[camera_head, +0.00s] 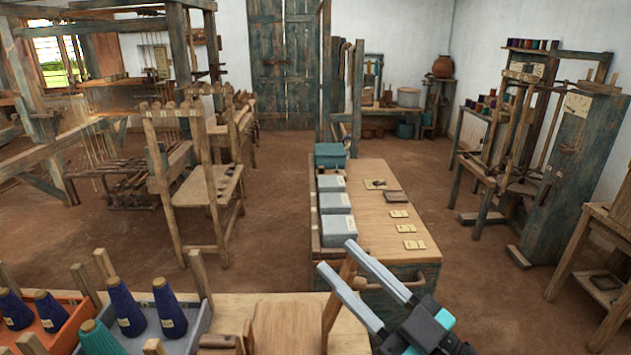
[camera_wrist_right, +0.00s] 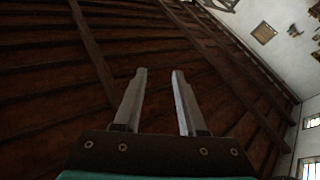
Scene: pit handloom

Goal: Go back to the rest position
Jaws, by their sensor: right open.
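My right gripper (camera_head: 335,258) comes in from the lower right in the head view, raised above the front bench (camera_head: 240,310). Its two long grey fingers are spread apart with nothing between them. In the right wrist view the same gripper (camera_wrist_right: 160,75) points up at a dark beamed ceiling (camera_wrist_right: 60,70), with its fingers apart and empty. My left gripper is in neither view.
Blue cones (camera_head: 124,305) and a green cone (camera_head: 99,338) stand in trays at the lower left. A long table (camera_head: 385,225) with grey boxes (camera_head: 338,229) and small cards stands ahead. Looms (camera_head: 160,170) fill the left. Floor (camera_head: 460,260) is open right of the table.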

